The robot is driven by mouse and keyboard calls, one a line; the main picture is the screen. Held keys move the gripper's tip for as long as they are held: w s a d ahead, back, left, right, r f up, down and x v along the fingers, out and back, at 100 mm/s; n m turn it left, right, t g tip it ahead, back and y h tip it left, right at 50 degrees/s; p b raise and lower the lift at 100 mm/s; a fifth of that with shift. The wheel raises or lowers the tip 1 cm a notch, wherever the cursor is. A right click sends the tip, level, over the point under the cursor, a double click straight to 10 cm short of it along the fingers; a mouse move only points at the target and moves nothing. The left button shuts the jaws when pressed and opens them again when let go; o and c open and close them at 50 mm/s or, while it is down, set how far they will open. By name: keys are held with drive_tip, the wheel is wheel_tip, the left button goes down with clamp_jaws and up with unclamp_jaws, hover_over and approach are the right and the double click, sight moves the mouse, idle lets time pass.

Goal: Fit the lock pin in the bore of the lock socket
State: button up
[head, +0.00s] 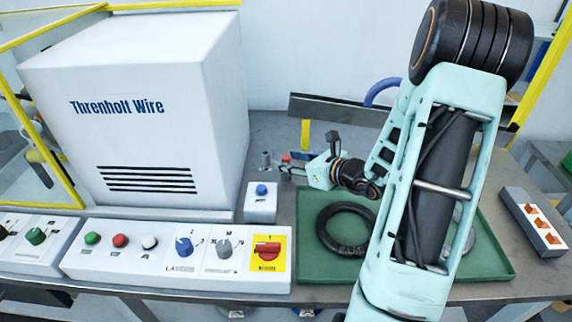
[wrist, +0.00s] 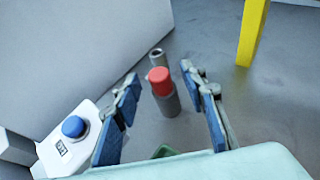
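The lock pin, with a red head (wrist: 159,80) and a grey lower part, stands upright on the grey bench in the wrist view. Whether its lower part is the pin's own or a holder, I cannot tell. My gripper (wrist: 162,88) is open, with one blue-padded finger on each side of the pin and gaps between. In the head view my gripper (head: 287,171) is beside the red head (head: 286,158). The lock socket, a short grey hollow cylinder (wrist: 156,56), stands just beyond the pin; it also shows in the head view (head: 265,159).
A white machine housing (head: 150,110) stands to the left. A blue button box (head: 261,202) is close to my gripper. A green tray (head: 310,262) with a black ring (head: 325,235) lies under my arm. A yellow post (wrist: 252,35) stands beyond.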

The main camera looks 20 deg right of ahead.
drive_tip(key=shift+w, duration=0.1)
drive_tip(key=shift+c, duration=0.2)
clamp_jaws()
